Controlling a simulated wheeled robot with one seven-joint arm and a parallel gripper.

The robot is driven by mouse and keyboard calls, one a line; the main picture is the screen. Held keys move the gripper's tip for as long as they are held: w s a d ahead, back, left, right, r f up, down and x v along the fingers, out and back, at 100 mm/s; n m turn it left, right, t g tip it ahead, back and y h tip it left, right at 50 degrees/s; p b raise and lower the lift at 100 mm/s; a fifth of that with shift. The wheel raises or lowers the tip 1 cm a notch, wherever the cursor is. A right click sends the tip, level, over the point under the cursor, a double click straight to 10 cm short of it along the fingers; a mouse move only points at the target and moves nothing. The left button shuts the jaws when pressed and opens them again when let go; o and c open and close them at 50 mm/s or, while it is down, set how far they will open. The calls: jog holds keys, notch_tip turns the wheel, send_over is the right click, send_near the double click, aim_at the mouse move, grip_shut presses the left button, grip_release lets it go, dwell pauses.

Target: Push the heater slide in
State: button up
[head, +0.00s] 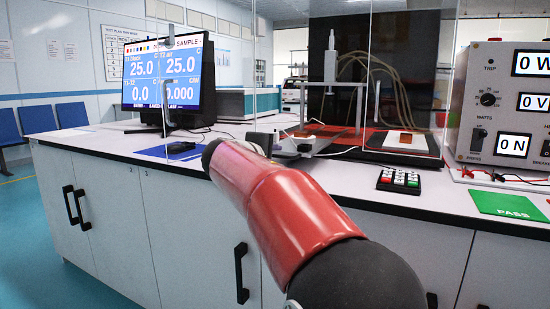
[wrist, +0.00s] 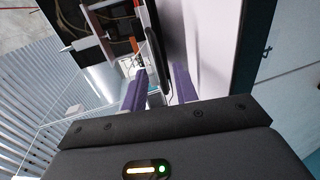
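In the head view the tester stands behind glass panels, with a white probe (head: 331,60) upright over a reddish base and a grey metal piece (head: 305,146) at its front left. I cannot tell for sure which part is the heater slide. My red arm reaches from the front toward this spot and hides most of my gripper. In the wrist view my gripper (wrist: 158,88) shows two purple fingers standing apart, with a thin dark edge visible between them. I see nothing clamped. Whether a finger touches the tester cannot be told.
A copper-coloured block (head: 406,138) sits on a dark plate at the right. A keypad (head: 399,181), a green PASS card (head: 508,205) and a meter box (head: 503,105) stand farther right. A monitor (head: 169,75) and a blue mat (head: 172,150) are left. Glass edges border the tester.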

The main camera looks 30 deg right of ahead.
jog(key=shift+x, duration=1.15)
grip_shut()
